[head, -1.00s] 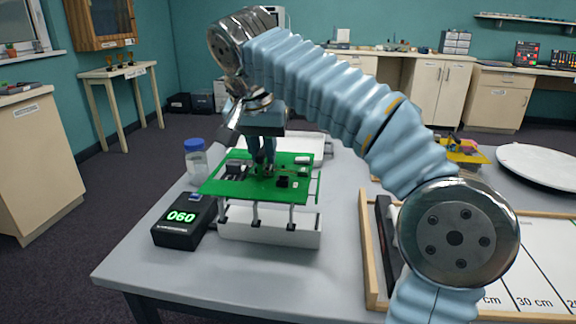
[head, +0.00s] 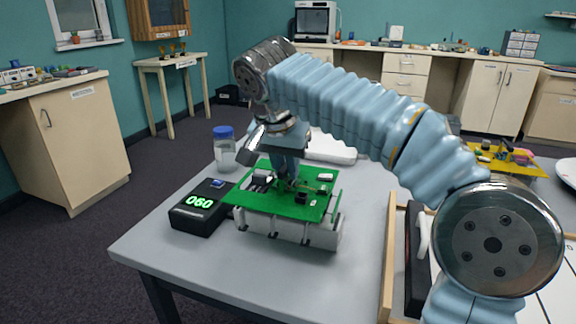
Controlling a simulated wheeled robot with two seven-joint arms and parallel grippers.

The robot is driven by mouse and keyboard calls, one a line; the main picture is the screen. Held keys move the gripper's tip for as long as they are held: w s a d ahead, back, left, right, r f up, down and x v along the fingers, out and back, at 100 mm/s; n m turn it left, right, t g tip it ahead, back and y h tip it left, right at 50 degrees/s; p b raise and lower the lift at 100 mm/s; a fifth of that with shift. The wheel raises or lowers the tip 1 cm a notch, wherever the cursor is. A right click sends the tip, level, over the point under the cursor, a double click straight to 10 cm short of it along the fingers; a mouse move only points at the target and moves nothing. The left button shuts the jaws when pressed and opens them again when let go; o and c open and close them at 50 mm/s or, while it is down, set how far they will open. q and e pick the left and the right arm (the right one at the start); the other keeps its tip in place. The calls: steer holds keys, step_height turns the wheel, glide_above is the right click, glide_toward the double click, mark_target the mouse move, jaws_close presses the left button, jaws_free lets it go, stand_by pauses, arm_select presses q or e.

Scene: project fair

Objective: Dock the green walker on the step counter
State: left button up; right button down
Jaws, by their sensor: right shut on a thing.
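The green walker (head: 273,204) is a green circuit board with small parts on top and thin legs below. My right gripper (head: 288,182) points down and is shut on it at the middle of its top. The board is level, low over a white block (head: 290,232), with its legs along the block's front. I cannot tell whether the walker rests on the block. The step counter (head: 199,207) is a black box with a green "060" display, just left of the white block. My left gripper is out of view.
A blue-capped jar (head: 224,150) stands behind the step counter. A wooden-framed board (head: 388,262) lies to the right, partly behind my right arm. A yellow walker (head: 500,156) is at the back right. The grey table (head: 290,278) is clear in front.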

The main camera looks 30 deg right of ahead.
steer(key=shift+f+b, duration=0.35)
steer(key=shift+f, duration=0.2)
steer(key=c, duration=1.1)
jaws_free()
steer(key=shift+o, duration=0.2)
steer(key=shift+r, duration=0.1)
steer(key=p+v, duration=0.3)
steer(key=v, duration=1)
steer(key=shift+w+d, duration=0.1)
steer(key=shift+d, duration=0.05)
